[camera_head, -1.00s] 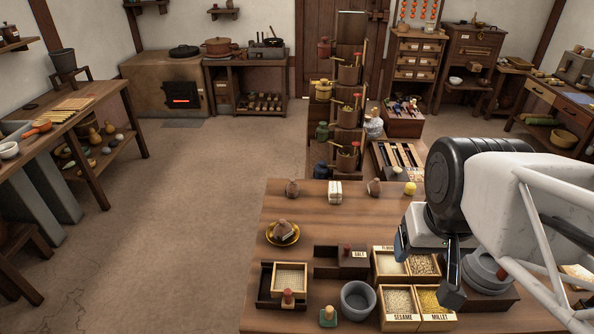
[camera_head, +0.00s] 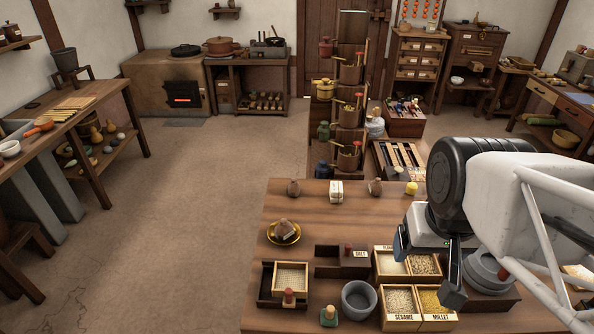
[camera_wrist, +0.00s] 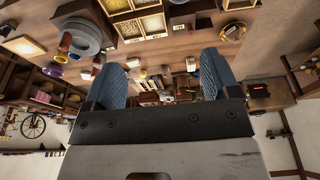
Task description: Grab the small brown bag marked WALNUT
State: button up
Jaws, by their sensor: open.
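Two small brown bag-like things stand at the far edge of the wooden table: a left one (camera_head: 294,188) and a right one (camera_head: 376,187). A third brown lump (camera_head: 285,228) sits on a yellow dish (camera_head: 297,239) at the table's left. I cannot read WALNUT on any of them, so I cannot tell which is the marked bag. My gripper (camera_head: 427,270) is open and empty above the table's right side, over the grain boxes and apart from all three. Its two blue-grey fingers also show spread in the wrist view (camera_wrist: 162,65).
Grain boxes labelled SESAME and MILLET (camera_head: 418,318) stand at the front. A white block (camera_head: 336,191) stands between the far bags. Bare wood lies mid-table.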

jog(key=w+a+f+m+g+y, duration=0.1)
jog(key=w+a+f+m+y, duration=0.2)
jog(key=w, duration=0.7)
jog(key=w+a+f+m+y, duration=0.2)
jog(key=w+a+m, duration=0.25)
jog(key=w, duration=0.45)
jog(key=w+a+f+m+g+y, duration=0.1)
jog(key=w+a+f+m+y, duration=0.3)
jog(key=w, duration=0.6)
jog(key=m+t+y, duration=0.4)
jog(key=m, duration=0.6)
send_near(293, 179)
jog(key=a, duration=0.2)
jog(key=shift+w+d+f, duration=0.1)
jog(key=shift+d+f, duration=0.1)
jog(key=shift+d, duration=0.05)
jog(key=shift+x, duration=1.35)
